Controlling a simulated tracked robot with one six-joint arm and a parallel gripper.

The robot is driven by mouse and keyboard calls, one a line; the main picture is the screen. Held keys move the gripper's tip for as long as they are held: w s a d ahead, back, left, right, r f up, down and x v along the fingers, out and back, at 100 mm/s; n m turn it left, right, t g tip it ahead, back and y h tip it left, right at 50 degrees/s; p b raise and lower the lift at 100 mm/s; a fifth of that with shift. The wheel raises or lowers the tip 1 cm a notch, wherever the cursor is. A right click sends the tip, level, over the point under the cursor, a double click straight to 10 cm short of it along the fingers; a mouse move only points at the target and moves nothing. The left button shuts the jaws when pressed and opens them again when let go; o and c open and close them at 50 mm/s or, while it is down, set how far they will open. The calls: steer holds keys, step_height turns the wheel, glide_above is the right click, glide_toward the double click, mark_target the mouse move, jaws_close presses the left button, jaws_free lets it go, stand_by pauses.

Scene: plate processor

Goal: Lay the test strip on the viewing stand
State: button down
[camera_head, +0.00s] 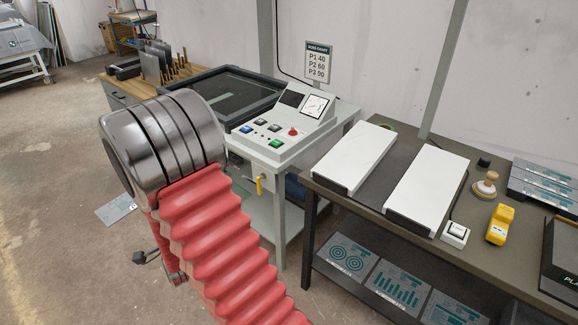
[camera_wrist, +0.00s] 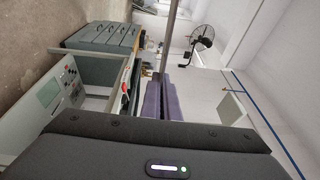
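Two white-topped slanted panels, a left one (camera_head: 354,157) and a right one (camera_head: 428,187), lie on the dark table at right; they look like the viewing stand. A small grey sheet with a dark print (camera_head: 116,211) shows low at left, beside my arm. It may be the test strip; I cannot tell whether it lies on the floor or is held. My gripper is mostly hidden behind my red-sleeved arm in the head view. In the wrist view a dark body with a lit indicator fills the bottom, and no clear fingertips show.
A grey control console (camera_head: 284,128) with coloured buttons stands centre, beside a dark-framed unit (camera_head: 205,97). A yellow handheld device (camera_head: 500,224), a white switch box (camera_head: 456,234) and a stamp (camera_head: 486,186) sit on the right table. Printed plates (camera_head: 398,285) lie on its lower shelf. Floor at left is open.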

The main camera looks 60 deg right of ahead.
steer(key=s+d+m+g+h, duration=0.2)
steer(key=s+d+h, duration=0.1)
steer(key=d, duration=0.6)
steer(key=s+d+m+g+h, duration=0.2)
steer(key=s+d+m+h, duration=0.15)
steer(key=d, duration=0.45)
steer(key=m+g+h, duration=0.5)
steer(key=m+g, duration=0.9)
steer(key=g, duration=0.8)
glide_above(374, 203)
steer(key=a, duration=0.1)
steer(key=shift+w+a+f+n, duration=0.1)
steer(key=shift+a+f+n, duration=0.05)
steer(key=shift+a+n, duration=0.1)
steer(key=shift+f+t, duration=0.1)
steer(key=shift+t, duration=0.2)
steer(key=shift+d+f, duration=0.25)
steer(key=shift+f, duration=1.1)
steer(key=shift+d+f, duration=0.2)
steer(key=shift+f, duration=1.15)
steer(key=shift+d+f, duration=0.25)
steer(key=shift+f, duration=1.1)
steer(key=shift+f, duration=0.25)
